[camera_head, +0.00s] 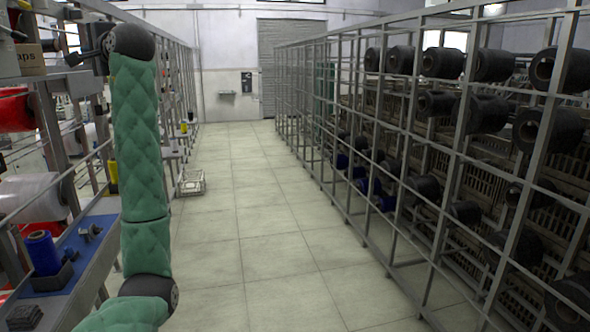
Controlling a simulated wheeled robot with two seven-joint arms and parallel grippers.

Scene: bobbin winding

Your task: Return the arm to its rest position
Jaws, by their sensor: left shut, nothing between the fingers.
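My left arm, in green quilted covers, rises along the left of the head view and bends at a dark wrist joint near the top. My left gripper (74,58) is small and dark at the upper left, pointing left in front of the machine frame. It is shut and empty. A blue bobbin (42,252) stands upright in a dark holder on a blue shelf, well below the gripper. My right gripper is not in view.
A winding machine with red and white spools (30,197) lines the left, close to my arm. A metal rack (455,145) with black and blue spools lines the right. The tiled aisle (245,215) between is mostly clear, with a white crate (191,183) at its left edge.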

